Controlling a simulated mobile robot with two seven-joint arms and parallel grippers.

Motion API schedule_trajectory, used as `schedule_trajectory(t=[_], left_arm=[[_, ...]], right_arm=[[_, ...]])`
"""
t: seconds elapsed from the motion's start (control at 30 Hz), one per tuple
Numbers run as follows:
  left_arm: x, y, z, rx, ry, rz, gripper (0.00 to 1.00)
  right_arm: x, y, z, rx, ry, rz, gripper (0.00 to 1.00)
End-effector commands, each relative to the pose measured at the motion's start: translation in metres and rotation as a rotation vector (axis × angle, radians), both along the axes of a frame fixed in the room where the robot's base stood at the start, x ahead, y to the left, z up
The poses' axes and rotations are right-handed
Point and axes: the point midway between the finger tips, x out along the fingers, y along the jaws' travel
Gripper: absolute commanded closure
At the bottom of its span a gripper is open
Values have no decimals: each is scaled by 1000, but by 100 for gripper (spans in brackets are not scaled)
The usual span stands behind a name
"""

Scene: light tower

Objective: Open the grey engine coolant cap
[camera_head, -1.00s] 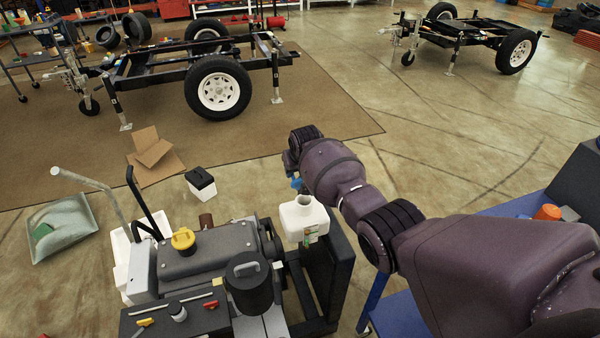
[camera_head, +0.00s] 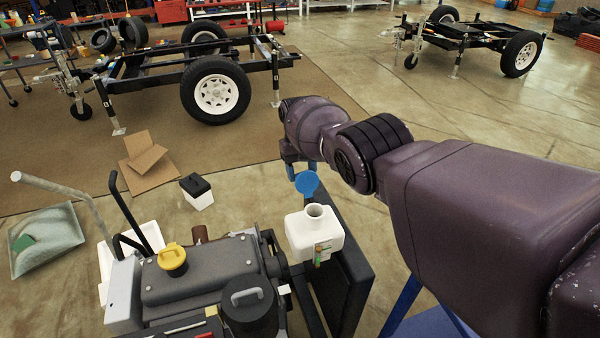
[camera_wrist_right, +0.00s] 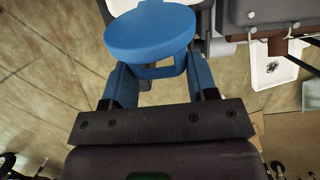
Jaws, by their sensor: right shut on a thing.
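A round blue cap (camera_head: 307,183) hangs from my right gripper (camera_head: 300,170). In the right wrist view, the broad blue cap (camera_wrist_right: 150,30) shows with its handle between the blue fingers of the right gripper (camera_wrist_right: 160,72), which is shut on it. The white coolant tank (camera_head: 314,237) stands at the engine's right end, its neck open and bare. The blue cap is above the neck and apart from it. No grey cap shows on this tank. A dark cylinder with a grey handle (camera_head: 247,297) is on the engine's front right. My left gripper is out of view.
The grey engine block (camera_head: 200,272) carries a yellow cap (camera_head: 172,257). A black upright panel (camera_head: 352,280) stands right of the tank. A small black-and-white box (camera_head: 198,192) and an open cardboard box (camera_head: 147,162) lie behind. Open floor is beyond my right arm.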

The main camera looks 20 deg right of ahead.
Motion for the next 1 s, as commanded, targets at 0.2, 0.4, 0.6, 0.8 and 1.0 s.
schedule_trajectory(t=[0.2,0.4,0.6,0.8,1.0], left_arm=[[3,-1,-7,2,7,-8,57],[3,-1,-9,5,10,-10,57],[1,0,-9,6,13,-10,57],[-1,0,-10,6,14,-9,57],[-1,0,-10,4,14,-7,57]], right_arm=[[-2,5,-11,7,53,2,90],[-2,5,-10,7,65,2,90],[-2,5,-9,7,65,2,90],[-2,5,-9,5,65,1,35],[-1,3,-7,2,61,1,34]])
